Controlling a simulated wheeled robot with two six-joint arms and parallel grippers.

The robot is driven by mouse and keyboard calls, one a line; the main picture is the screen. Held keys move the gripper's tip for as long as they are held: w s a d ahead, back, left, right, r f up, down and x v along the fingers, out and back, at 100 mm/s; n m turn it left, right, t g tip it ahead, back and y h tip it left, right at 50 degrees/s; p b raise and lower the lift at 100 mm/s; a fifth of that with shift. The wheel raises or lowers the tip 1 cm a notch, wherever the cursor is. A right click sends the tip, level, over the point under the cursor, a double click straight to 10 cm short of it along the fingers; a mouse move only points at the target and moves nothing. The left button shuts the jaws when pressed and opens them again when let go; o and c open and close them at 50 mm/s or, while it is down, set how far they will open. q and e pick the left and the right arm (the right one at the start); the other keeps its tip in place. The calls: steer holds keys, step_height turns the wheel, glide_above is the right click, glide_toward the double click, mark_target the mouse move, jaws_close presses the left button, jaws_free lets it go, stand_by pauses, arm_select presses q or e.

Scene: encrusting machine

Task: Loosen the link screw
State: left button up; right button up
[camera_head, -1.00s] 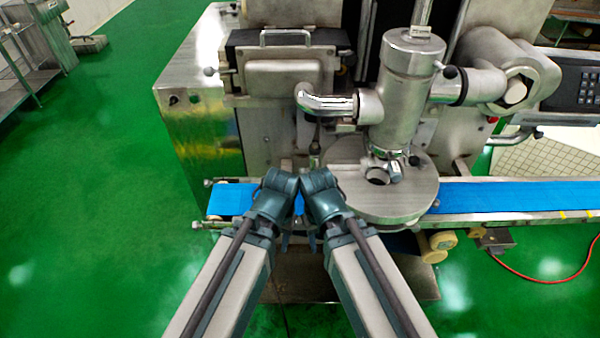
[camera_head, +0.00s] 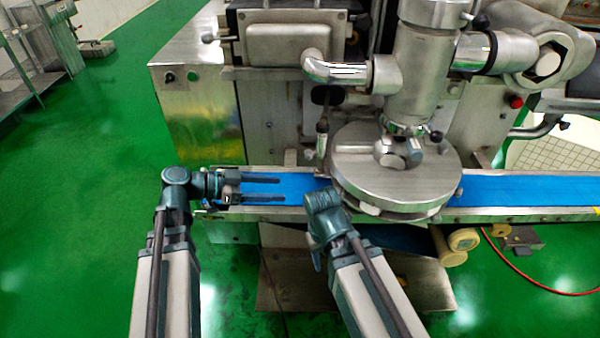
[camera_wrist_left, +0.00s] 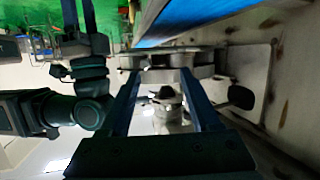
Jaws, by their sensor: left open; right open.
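A slim upright metal rod (camera_head: 322,135) with a black knob (camera_head: 325,96) stands under the bent pipe, left of the round disc. I cannot tell for sure whether it is the link screw. My left gripper (camera_head: 283,189) is open and empty over the blue belt, its fingers pointing right towards the rod's lower end but apart from it. In the left wrist view its fingers (camera_wrist_left: 161,75) are spread, with machine parts beyond them. My right gripper (camera_wrist_left: 80,8) shows there with two fingers apart; in the head view its wrist mostly hides it, in front of the belt.
The round metal disc (camera_head: 395,170) and the upright cylinder (camera_head: 420,80) stand to the right of the rod. The blue belt (camera_head: 500,186) runs across the machine's front. Open green floor (camera_head: 80,200) lies to the left.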

mark_target(306, 155)
arm_select(q)
steer(key=w+a+r+m+t+h+b, duration=0.2)
steer(key=a+r+t, duration=0.15)
steer(key=a, duration=0.25)
steer(key=x, duration=1.4)
steer(key=shift+s+d+r, duration=0.15)
steer(key=shift+r, duration=0.15)
arm_select(e)
step_height(306, 155, down, 3)
steer(key=shift+r, duration=0.15)
arm_select(q)
jaws_close()
